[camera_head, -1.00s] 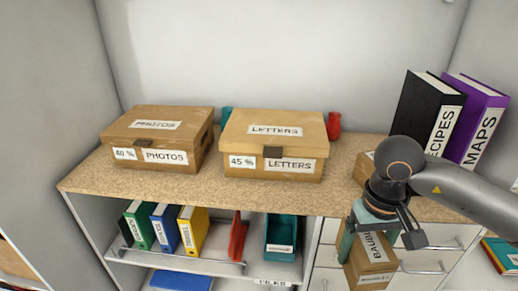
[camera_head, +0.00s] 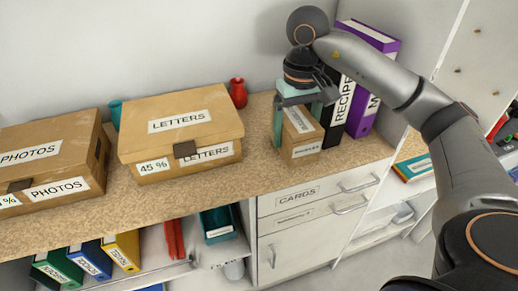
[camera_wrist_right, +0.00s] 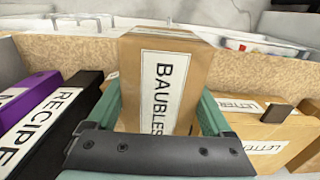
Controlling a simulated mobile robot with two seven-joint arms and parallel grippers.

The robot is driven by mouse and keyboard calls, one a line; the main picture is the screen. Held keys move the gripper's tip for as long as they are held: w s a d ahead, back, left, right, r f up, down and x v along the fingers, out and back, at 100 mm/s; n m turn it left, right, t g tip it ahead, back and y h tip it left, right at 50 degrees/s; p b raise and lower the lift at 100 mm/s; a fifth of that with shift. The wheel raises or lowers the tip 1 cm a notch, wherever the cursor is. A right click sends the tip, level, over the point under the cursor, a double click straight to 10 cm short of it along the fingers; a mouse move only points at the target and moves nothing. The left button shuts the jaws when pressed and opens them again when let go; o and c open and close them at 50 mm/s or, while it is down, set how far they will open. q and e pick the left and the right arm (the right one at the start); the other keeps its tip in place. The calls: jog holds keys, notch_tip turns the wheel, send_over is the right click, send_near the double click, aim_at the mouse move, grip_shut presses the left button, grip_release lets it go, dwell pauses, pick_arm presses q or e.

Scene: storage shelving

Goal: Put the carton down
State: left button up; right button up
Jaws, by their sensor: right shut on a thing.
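The carton (camera_head: 304,140) is a small brown box with white labels. It also shows in the right wrist view (camera_wrist_right: 190,65), where its large label reads BAUBLES. My right gripper (camera_head: 301,112) is shut on it, with teal fingers on both sides, also seen in the right wrist view (camera_wrist_right: 160,110). The carton is at the countertop (camera_head: 262,160), left of the black RECIPES binder (camera_head: 339,110) and right of the LETTERS box (camera_head: 180,130). I cannot tell whether its underside touches the countertop. My left gripper is not in view.
A purple MAPS binder (camera_head: 366,105) stands beside the black one. A red vase (camera_head: 238,93) stands behind the LETTERS box, and a PHOTOS box (camera_head: 50,160) is at the left. Bare countertop lies between the LETTERS box and the carton. Drawers (camera_head: 310,190) are below.

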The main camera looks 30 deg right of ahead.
jog(key=w+a+f, duration=0.1)
jog(key=w+f, duration=0.1)
jog(key=w+a+f, duration=0.1)
jog(key=w+f, duration=0.1)
jog(key=w+a+f, duration=0.1)
jog(key=w+f, duration=0.1)
jog(key=w, duration=0.1)
jog(key=shift+f+p, duration=0.3)
jog(key=shift+f, duration=0.05)
notch_tip(320, 180, down, 3)
jog(key=shift+w+p, duration=0.1)
jog(key=shift+p, duration=0.35)
jog(key=shift+f, duration=0.2)
jog(key=shift+f, duration=0.25)
jog(key=o, duration=1.5)
jog(key=shift+o, duration=0.2)
jog(key=shift+r, duration=0.1)
